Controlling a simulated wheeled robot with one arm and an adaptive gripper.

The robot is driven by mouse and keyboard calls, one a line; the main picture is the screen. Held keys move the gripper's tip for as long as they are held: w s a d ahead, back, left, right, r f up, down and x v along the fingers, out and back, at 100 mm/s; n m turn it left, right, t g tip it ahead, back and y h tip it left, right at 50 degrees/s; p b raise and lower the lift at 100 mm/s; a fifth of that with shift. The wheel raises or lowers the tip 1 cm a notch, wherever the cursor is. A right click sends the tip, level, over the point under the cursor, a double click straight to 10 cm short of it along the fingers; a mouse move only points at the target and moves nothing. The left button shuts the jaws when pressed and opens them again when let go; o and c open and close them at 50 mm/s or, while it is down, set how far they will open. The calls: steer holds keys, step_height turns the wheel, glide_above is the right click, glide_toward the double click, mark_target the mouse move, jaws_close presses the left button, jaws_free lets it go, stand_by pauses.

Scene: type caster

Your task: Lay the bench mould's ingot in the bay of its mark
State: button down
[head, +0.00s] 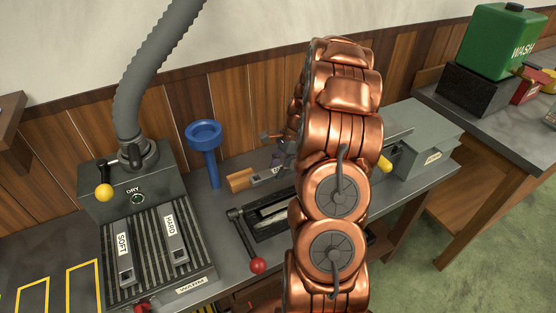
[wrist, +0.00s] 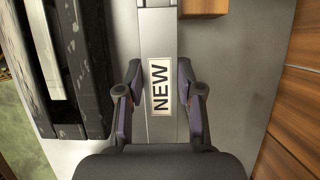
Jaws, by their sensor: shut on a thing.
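A grey bar labelled NEW (wrist: 158,40) lies between the fingers of my gripper (wrist: 160,90) in the wrist view. The gripper is shut on its sides at the label. In the head view my gripper (head: 284,156) is partly hidden behind my copper arm, and the bar (head: 264,177) shows just below it, by the bench top. The dark bench mould (head: 250,227) lies in front of it, with a pale strip in its middle. The mould also shows at the left of the wrist view (wrist: 88,70). Yellow-outlined bays (head: 83,284) are at the lower left; their marks are not visible.
A ribbed rack (head: 146,252) holds bars labelled SOFT (head: 124,262) and HARD (head: 175,240). A wooden block (head: 240,180) sits beside the NEW bar. A blue funnel-topped stand (head: 205,150), a red-knobbed lever (head: 257,265) and a grey hose (head: 140,80) rise nearby.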

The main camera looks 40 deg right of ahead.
steer(key=shift+f+p, duration=0.4)
steer(key=shift+f, duration=1.4)
steer(key=shift+f, duration=0.15)
steer(key=c, duration=0.7)
jaws_free()
steer(key=shift+s, duration=0.1)
steer(key=shift+c, duration=0.2)
